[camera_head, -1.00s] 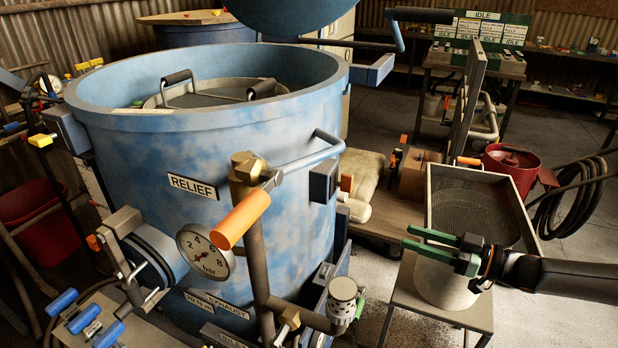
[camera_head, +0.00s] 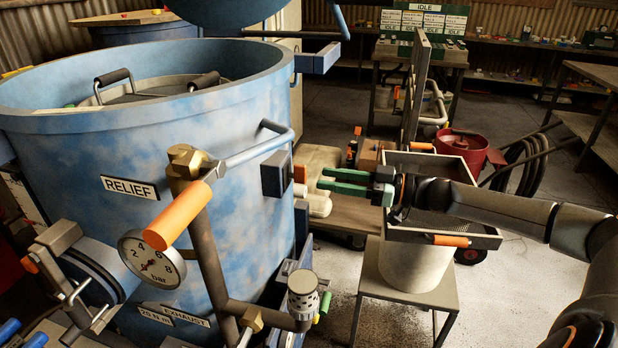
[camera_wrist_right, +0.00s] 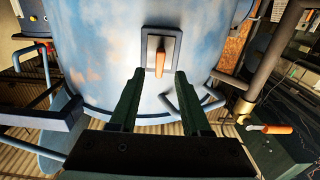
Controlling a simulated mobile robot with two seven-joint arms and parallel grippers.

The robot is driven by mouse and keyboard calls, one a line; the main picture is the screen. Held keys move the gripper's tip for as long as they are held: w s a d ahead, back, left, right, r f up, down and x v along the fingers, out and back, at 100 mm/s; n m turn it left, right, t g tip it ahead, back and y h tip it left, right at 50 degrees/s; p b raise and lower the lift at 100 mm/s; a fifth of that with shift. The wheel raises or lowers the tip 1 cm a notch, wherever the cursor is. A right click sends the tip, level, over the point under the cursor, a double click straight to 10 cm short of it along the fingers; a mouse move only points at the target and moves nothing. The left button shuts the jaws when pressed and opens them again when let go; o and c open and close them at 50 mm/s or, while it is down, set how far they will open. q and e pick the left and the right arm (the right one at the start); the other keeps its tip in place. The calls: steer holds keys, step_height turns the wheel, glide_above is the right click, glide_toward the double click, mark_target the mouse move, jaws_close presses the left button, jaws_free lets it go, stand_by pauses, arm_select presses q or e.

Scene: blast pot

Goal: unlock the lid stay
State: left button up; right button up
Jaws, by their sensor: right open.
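A dark box (camera_head: 277,173) with a small orange handle (camera_head: 299,174) sits on the right side of the blue pot (camera_head: 200,150); I cannot tell for sure that it is the lid stay's lock. In the right wrist view the orange handle (camera_wrist_right: 160,58) stands out from a dark-framed plate (camera_wrist_right: 152,44), ahead of and between my fingertips. My right gripper (camera_head: 322,179) is open and empty, just right of the handle and apart from it; its green fingers also show in the right wrist view (camera_wrist_right: 159,78). The blue lid (camera_head: 230,12) is raised above the pot. My left gripper is out of view.
An orange-gripped lever (camera_head: 178,214), a brown pipe (camera_head: 208,255) and a pressure gauge (camera_head: 152,259) stand in front of the pot. A tray (camera_head: 470,235) on a stand lies below my right arm. A red can (camera_head: 462,148) is behind it. Floor is clear at the lower right.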

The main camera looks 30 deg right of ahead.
mark_target(306, 175)
steer(key=x, duration=0.3)
steer(key=shift+r+p, duration=0.15)
steer(key=shift+p, duration=0.2)
steer(key=shift+p+x, duration=0.3)
steer(key=shift+x, duration=0.8)
steer(key=shift+c, duration=0.3)
jaws_close()
